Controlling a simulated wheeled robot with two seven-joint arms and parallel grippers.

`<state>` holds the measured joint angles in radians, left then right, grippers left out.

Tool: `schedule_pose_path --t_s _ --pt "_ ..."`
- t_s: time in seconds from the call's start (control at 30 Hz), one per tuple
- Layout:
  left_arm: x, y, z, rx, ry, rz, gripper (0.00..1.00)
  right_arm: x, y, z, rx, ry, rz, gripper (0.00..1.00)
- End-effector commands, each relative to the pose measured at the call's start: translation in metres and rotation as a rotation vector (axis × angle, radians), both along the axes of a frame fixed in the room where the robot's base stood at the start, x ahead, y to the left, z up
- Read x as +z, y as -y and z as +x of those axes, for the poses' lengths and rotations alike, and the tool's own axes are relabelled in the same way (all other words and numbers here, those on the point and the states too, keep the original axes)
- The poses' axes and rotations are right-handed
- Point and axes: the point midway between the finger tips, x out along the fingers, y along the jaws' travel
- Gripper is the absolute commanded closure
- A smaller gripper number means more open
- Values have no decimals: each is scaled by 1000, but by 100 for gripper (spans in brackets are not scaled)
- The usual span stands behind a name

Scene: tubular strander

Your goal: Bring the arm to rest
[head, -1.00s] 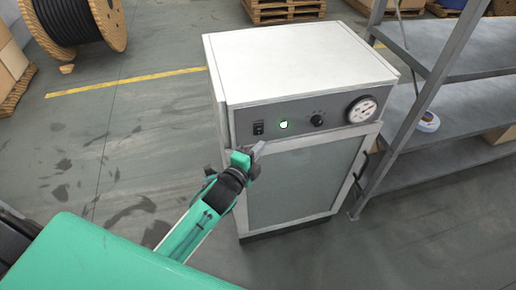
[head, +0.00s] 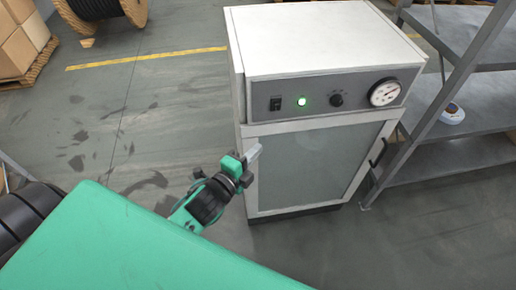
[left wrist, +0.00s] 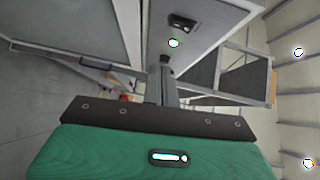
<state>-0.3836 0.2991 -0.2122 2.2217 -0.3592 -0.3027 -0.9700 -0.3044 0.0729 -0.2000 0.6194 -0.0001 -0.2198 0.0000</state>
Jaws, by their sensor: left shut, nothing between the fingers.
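My left gripper (head: 253,155) is shut and empty. In the head view its fingers are in front of the upper left part of the cabinet's door, below the control panel. In the left wrist view the shut fingers (left wrist: 162,65) point toward the cabinet, with the green light above them. The white cabinet (head: 318,40) stands upright with its door closed. Its panel carries a dark switch (head: 275,104), a lit green light (head: 302,101), a black knob (head: 336,100) and a round gauge (head: 384,92). I cannot tell a gap between fingers and door. My right gripper is not in view.
A grey metal shelf (head: 480,100) with a roll of tape (head: 452,114) stands close on the cabinet's right. A cable drum (head: 97,8) and boxes (head: 20,45) are at the back left. The floor left of the cabinet is clear.

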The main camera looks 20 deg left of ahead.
Motion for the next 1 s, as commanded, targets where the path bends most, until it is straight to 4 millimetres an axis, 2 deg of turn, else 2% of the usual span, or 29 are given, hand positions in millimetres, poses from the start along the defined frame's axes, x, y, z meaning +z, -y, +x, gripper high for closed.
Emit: schedule_pose_path --t_s 0.5,0.6,0.67,0.77,0.8,0.87,0.9,0.97,1.0 --pt "-1 0 0 1 -1 0 100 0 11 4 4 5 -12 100" --pt "-15 -2 2 7 -30 -14 100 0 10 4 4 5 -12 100" --pt "-36 -4 5 16 -70 -37 100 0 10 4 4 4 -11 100" --pt "-93 -11 8 48 -182 -105 100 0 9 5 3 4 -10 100" --pt "-122 -14 8 67 -236 -140 100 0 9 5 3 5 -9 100" --pt "-166 -20 4 99 -324 -197 100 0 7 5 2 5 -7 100" --pt "-196 -23 0 124 -381 -235 100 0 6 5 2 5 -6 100" --pt "-239 -28 -10 165 -465 -294 100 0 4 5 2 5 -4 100" --pt "-267 -32 -19 195 -519 -331 100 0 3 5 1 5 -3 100"
